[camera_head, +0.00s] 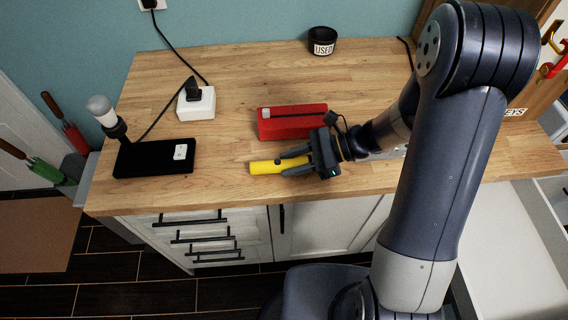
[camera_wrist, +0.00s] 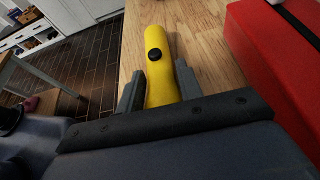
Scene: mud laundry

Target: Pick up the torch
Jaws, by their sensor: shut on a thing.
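The torch (camera_head: 265,167) is a yellow tube lying near the front edge of the wooden counter. In the wrist view the torch (camera_wrist: 157,72) shows a black button on its side and runs between the two fingers. My gripper (camera_head: 293,160) is shut on the torch, with one finger on each side of it. The gripper also shows in the wrist view (camera_wrist: 160,88). The torch's near end is hidden by the gripper. I cannot tell whether the torch touches the counter.
A red box (camera_head: 291,122) stands close behind the torch and the gripper; it also shows in the wrist view (camera_wrist: 280,60). A black box (camera_head: 140,163), a white plug block (camera_head: 196,103) with a cord and a black "USED" pot (camera_head: 322,42) stand on the wooden counter (camera_head: 240,75). The counter between them is bare.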

